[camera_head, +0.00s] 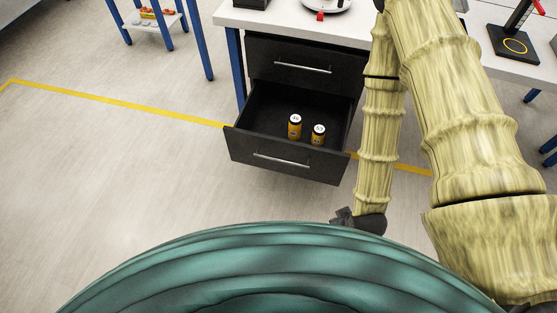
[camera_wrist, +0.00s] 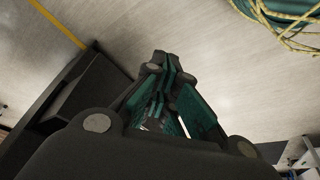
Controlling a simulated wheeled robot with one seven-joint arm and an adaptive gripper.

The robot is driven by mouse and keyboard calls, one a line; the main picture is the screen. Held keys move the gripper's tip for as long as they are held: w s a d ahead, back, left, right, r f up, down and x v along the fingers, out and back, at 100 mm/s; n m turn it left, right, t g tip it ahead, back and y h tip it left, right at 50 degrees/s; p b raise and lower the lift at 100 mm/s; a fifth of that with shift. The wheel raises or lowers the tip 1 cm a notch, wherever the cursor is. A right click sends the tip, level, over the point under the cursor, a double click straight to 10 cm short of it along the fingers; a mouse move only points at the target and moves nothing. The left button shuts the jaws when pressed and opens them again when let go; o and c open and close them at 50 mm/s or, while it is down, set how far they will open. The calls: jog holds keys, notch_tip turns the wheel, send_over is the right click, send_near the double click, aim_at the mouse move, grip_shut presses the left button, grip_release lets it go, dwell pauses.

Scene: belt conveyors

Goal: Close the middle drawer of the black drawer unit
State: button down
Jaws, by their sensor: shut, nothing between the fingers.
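The black drawer unit (camera_head: 262,52) stands under a white-topped bench. Its top drawer (camera_head: 300,66) is shut. The middle drawer (camera_head: 275,163) below it is pulled well out, with a silver bar handle on its front. My gripper (camera_wrist: 166,72) is shut and empty in the wrist view. In the head view my gripper (camera_head: 347,217) is low, in front of and right of the open drawer, apart from it, and partly hidden. Black drawer parts (camera_wrist: 88,92) show at left in the wrist view.
A blue bench leg (camera_head: 237,72) stands left of the unit. A second white table (camera_head: 520,66) with a black device is at the right. The floor in front and left of the drawer is clear, crossed by a yellow line (camera_head: 110,101).

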jog(key=w+a+f+n+t+y+b, duration=0.1)
jog(key=w+a+f+n+t+b, duration=0.1)
jog(key=w+a+n+t+b, duration=0.25)
jog(key=w+a+f+n+t+y+b, duration=0.1)
jog(key=w+f+n+b, duration=0.2)
jog(key=w+b, duration=0.3)
jog(key=n+t+y+b, duration=0.6)
jog(key=n+b, duration=0.5)
jog(key=b, duration=1.3)
send_near(274, 143)
jog(key=w+a+t+h, duration=0.1)
jog(key=w+a, duration=0.1)
jog(key=a, duration=0.1)
jog(key=shift+w+d, duration=0.1)
jog(key=shift+w, duration=0.55)
jog(key=shift+w+d+b, duration=0.1)
jog(key=shift+w+b, duration=0.1)
jog(key=shift+b, duration=0.1)
